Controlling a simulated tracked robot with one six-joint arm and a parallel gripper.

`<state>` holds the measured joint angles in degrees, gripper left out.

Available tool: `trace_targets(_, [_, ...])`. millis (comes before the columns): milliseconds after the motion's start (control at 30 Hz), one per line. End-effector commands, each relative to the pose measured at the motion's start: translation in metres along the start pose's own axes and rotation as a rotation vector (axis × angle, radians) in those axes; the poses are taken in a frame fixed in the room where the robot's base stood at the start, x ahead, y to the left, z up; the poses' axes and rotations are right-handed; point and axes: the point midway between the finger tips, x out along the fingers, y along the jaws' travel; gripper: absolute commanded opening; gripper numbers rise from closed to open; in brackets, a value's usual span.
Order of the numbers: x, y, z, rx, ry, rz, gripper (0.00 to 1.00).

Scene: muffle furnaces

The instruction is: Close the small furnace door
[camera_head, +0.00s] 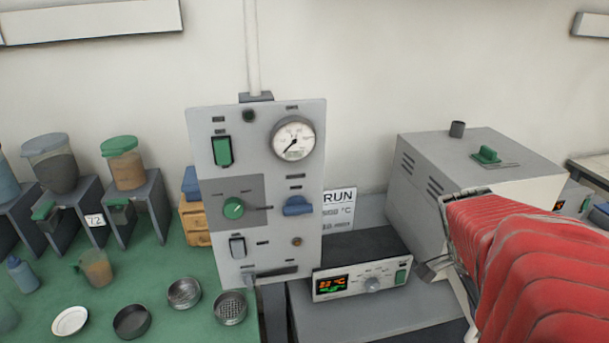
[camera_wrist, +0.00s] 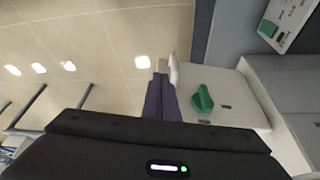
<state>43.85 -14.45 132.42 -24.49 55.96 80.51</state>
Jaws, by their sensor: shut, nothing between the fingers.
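The small furnace (camera_head: 470,165) is a grey box on the bench at the right in the head view, with side vents, a short flue and a green knob (camera_head: 487,155) on its top. My red-sleeved arm covers its front, so how far the door stands open cannot be told there. In the wrist view a pale panel (camera_wrist: 235,92) with a green handle (camera_wrist: 203,99) lies right of my gripper (camera_wrist: 162,76). I cannot tell whether this panel is the door. My gripper is shut and empty, its fingers close to the panel's left edge; contact is unclear.
A controller (camera_head: 361,277) with a lit display stands left of the furnace. An upright gauge panel (camera_head: 257,190) rises beside it. Several dishes and sieves (camera_head: 132,321) lie on the green bench (camera_head: 70,275). The tiled area (camera_wrist: 90,55) left in the wrist view is mostly clear.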

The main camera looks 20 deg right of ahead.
Motion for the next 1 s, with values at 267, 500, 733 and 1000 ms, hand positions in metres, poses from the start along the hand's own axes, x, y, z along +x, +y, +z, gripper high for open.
trace_targets(267, [0.044, 0.001, 0.000, 0.000, -0.002, 0.005, 0.00])
trace_targets(500, [0.079, 0.001, 0.000, -0.001, -0.002, 0.004, 0.00])
trace_targets(733, [0.086, 0.000, -0.026, 0.003, 0.000, 0.001, 0.00])
trace_targets(1000, [0.091, 0.000, -0.037, -0.001, 0.000, 0.000, 0.00])
